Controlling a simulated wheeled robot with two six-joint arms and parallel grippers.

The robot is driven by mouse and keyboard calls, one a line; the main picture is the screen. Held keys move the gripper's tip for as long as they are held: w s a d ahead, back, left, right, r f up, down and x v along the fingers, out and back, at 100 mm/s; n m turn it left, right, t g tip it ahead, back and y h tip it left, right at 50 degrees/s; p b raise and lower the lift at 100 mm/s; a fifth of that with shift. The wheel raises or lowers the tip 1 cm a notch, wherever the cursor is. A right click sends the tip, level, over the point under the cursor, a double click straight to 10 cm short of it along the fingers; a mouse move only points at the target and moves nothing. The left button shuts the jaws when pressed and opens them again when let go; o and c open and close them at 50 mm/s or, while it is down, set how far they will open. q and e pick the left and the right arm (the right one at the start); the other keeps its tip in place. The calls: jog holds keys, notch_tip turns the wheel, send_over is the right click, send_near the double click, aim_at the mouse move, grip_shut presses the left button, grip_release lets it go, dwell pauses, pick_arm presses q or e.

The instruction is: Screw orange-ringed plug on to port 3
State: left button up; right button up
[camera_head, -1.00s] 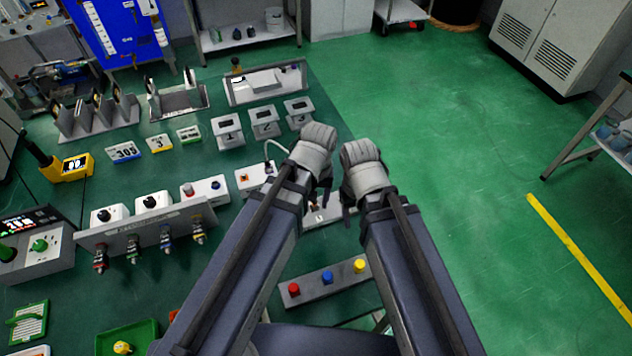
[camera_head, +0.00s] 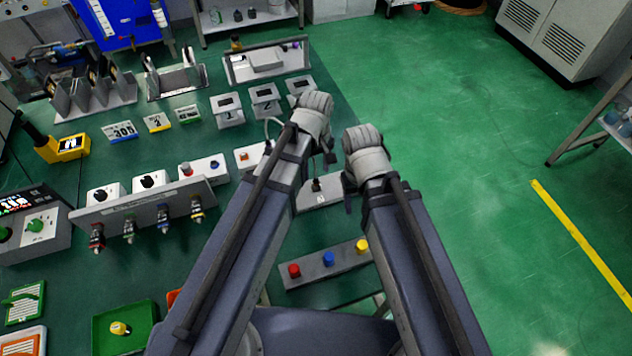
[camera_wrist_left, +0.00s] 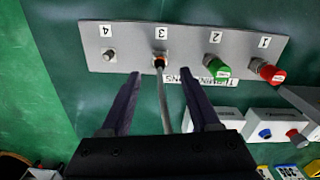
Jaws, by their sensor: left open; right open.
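In the left wrist view a grey terminal panel (camera_wrist_left: 230,45) carries ports marked 4, 3, 2 and 1. The orange-ringed plug (camera_wrist_left: 160,62) is at port 3, with a grey cable running from it towards my wrist. I cannot tell whether it is screwed tight. My left gripper (camera_wrist_left: 162,76) is open, its fingers on either side of the cable, just short of the plug and apart from it. Port 4 (camera_wrist_left: 109,56) shows a bare metal stud. In the head view my right gripper (camera_head: 348,203) is open, beside the left arm; its fingertips are mostly hidden.
A green plug (camera_wrist_left: 215,68) and a red plug (camera_wrist_left: 268,71) sit at ports 2 and 1. Button boxes (camera_wrist_left: 285,128) stand close to the panel. A three-button bar (camera_head: 326,264) lies nearer my base. Open green floor (camera_head: 460,150) lies to the right.

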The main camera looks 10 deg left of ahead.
aim_at(316, 178)
pick_arm(q)
notch_tip(316, 178, down, 5)
jog(key=b, duration=0.4)
pick_arm(e)
notch_tip(316, 178, down, 5)
jog(key=shift+r, duration=0.1)
pick_arm(q)
jog(key=shift+r, duration=0.1)
grip_shut()
